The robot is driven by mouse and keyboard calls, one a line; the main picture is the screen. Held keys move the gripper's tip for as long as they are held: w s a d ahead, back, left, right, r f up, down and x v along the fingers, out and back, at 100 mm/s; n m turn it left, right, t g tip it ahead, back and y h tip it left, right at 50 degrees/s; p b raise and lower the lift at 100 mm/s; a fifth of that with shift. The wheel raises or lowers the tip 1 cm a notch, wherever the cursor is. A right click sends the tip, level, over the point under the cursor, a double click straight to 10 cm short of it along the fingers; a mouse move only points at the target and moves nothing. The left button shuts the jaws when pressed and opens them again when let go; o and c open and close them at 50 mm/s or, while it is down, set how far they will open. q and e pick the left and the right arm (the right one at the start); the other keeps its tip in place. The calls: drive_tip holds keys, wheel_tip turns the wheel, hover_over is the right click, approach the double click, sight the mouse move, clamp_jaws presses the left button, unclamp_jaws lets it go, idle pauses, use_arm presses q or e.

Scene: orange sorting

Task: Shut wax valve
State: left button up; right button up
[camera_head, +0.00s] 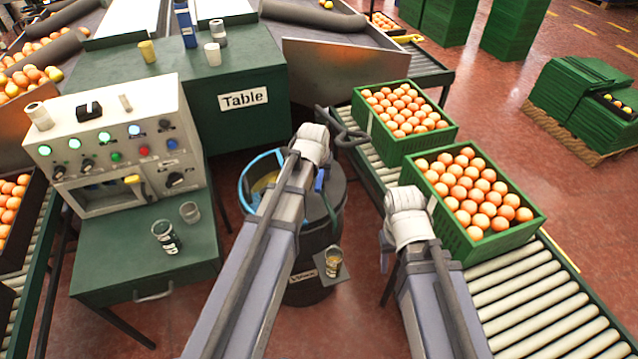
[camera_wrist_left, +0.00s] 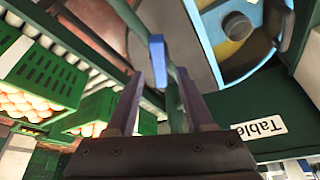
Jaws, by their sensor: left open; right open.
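The wax valve's blue lever (camera_wrist_left: 157,48) stands upright in the left wrist view, in line with the gap between my left fingertips. My left gripper (camera_wrist_left: 160,76) is open, with one finger on each side of the lever's lower end; whether either touches it I cannot tell. In the head view the blue lever (camera_head: 320,180) shows beside my left wrist, on the dark drum (camera_head: 325,225) with a blue rim. My left arm hides much of the drum and the left fingers. My right gripper (camera_head: 386,246) is open and empty beside the roller conveyor; its fingers are mostly hidden.
A cup (camera_head: 333,262) stands on a small ledge at the drum's lower front. Green crates of oranges (camera_head: 487,252) sit on the roller conveyor (camera_head: 540,310) at right. A control panel (camera_head: 115,140) and green tables are at left. The "Table" label (camera_wrist_left: 258,128) appears upside down.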

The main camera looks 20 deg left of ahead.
use_arm(q)
drive_tip(key=shift+b+x, duration=0.6)
drive_tip(key=shift+x, duration=0.55)
drive_tip(key=shift+c, duration=0.2)
clamp_jaws()
